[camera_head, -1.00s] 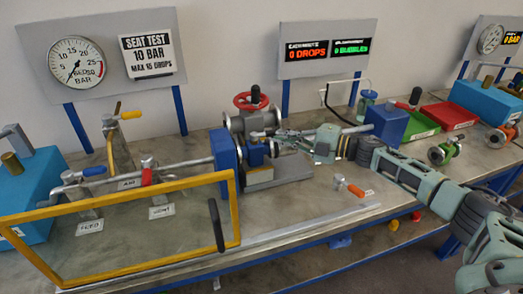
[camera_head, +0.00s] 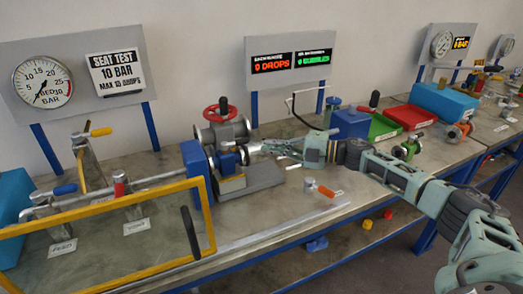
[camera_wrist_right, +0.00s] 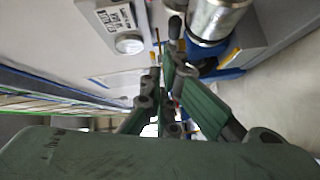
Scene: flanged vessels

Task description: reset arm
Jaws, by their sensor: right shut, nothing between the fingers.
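My right gripper (camera_head: 265,147) reaches in from the right over the bench, with its fingers together and empty. Its tips are close to the silver end of the flanged vessel (camera_head: 227,160), which sits beside a blue clamp plate (camera_head: 196,172) and below a red handwheel (camera_head: 220,110). I cannot tell whether they touch. In the right wrist view the fingers (camera_wrist_right: 160,70) show in the middle, next to a silver cylinder (camera_wrist_right: 215,18) with a blue part. My left gripper is not in view.
A yellow-framed guard (camera_head: 110,205) stands at the front left. A small orange-handled valve (camera_head: 322,188) lies on the bench in front of the gripper. A blue box (camera_head: 350,122), green tray (camera_head: 383,126) and red tray (camera_head: 410,116) stand behind my right arm.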

